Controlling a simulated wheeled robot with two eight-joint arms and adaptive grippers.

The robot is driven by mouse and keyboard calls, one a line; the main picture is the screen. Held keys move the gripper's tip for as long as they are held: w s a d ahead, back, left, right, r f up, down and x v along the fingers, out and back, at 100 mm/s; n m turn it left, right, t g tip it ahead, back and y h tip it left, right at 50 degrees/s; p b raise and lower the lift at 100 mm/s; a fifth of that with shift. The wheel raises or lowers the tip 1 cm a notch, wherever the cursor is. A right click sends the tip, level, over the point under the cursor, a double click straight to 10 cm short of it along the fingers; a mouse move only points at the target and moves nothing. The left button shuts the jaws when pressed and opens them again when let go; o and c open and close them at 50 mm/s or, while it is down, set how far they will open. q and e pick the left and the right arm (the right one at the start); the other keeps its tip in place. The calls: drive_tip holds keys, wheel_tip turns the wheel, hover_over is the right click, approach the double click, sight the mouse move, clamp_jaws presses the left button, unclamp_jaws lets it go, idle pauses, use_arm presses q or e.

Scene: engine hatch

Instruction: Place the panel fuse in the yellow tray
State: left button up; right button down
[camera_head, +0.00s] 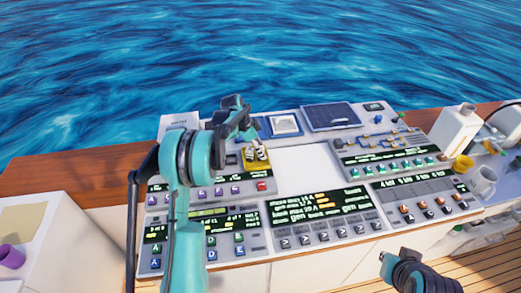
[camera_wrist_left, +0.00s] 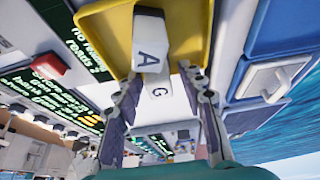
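The yellow tray (camera_head: 257,166) sits on the console, just beyond the red button; it also shows in the left wrist view (camera_wrist_left: 112,30). Two white lettered blocks are at the tray: block A (camera_wrist_left: 149,42) lies in it, and block G (camera_wrist_left: 158,89) is at its near edge in that view. I cannot tell which is the panel fuse. My left gripper (camera_wrist_left: 161,75) is open, its fingers apart on either side of block G without visible contact. In the head view it (camera_head: 243,128) is just above the tray. My right gripper (camera_head: 388,262) is at lower right, its fingers unclear.
A red button (camera_head: 262,186) is close to the tray. A blue tray with a white square piece (camera_head: 285,124) and a dark solar panel (camera_head: 330,116) lie to the right. Several button panels cover the console front. A white canister (camera_head: 455,128) and a mug (camera_head: 483,180) stand at right.

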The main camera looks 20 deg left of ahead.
use_arm(q)
drive_tip(key=shift+r, duration=0.1)
drive_tip(key=shift+r, duration=0.2)
drive_tip(key=p+v, duration=0.2)
drive_tip(key=v, duration=0.8)
drive_tip(key=shift+s+r, duration=0.1)
drive_tip(key=shift+r, duration=0.25)
drive_tip(key=s+d+r+n+t+y, duration=0.1)
drive_tip(key=s+d+r+n, duration=0.2)
drive_tip(key=s+d+r, duration=0.35)
drive_tip(key=s+d+r+n+t+y, duration=0.1)
drive_tip(key=s+d+r+n+y, duration=0.15)
drive_tip(key=s, duration=0.65)
drive_tip(key=s+d+f+n+t, duration=0.1)
drive_tip(key=s+d+f+n, duration=0.1)
drive_tip(key=s, duration=0.6)
drive_tip(key=s+d+f+n+t, duration=0.1)
drive_tip(key=s+d+f+n, duration=0.1)
drive_tip(key=s, duration=0.6)
drive_tip(key=shift+s+d+f+n+t+p, duration=0.35)
drive_tip(key=shift+d+n, duration=0.2)
drive_tip(key=shift+n, duration=0.5)
